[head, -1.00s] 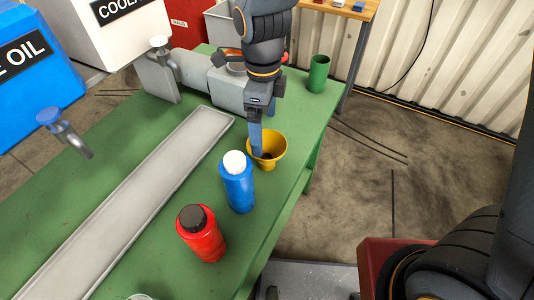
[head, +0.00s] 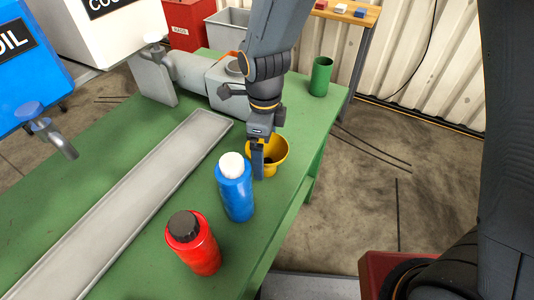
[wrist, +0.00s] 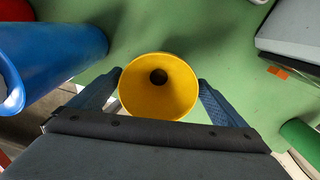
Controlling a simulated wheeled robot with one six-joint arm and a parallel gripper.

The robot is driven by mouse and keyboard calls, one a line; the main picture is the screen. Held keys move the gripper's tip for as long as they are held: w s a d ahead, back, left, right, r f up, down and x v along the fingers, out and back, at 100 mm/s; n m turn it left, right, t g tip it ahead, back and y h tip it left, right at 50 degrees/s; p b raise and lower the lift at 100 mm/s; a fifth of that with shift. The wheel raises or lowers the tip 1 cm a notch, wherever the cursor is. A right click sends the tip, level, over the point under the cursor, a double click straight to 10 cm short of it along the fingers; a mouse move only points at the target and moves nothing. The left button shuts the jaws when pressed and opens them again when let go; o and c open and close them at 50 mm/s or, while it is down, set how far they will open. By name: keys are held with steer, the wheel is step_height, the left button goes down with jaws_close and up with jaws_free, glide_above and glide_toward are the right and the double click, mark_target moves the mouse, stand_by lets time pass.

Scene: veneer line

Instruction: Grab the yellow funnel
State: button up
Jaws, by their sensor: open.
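The yellow funnel (head: 276,157) stands wide mouth up on the green bench, near its right edge. In the wrist view the funnel (wrist: 160,86) lies between the two blue fingers, with its dark hole visible. My gripper (wrist: 150,88) is open, one finger on each side of the funnel, with a small gap at the right; contact at the left is hard to tell. In the head view my gripper (head: 258,164) is at the funnel's near left side and hides part of it.
A blue bottle with a white cap (head: 235,188) stands close to my gripper, and a red bottle (head: 193,243) stands nearer. A green cup (head: 321,76) is at the back right. A long grey tray (head: 130,200) lies to the left on the green bench (head: 130,138).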

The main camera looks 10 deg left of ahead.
steer(key=shift+f+p, duration=0.45)
steer(key=shift+f, duration=1.5)
steer(key=c, duration=0.9)
steer(key=shift+r, duration=0.1)
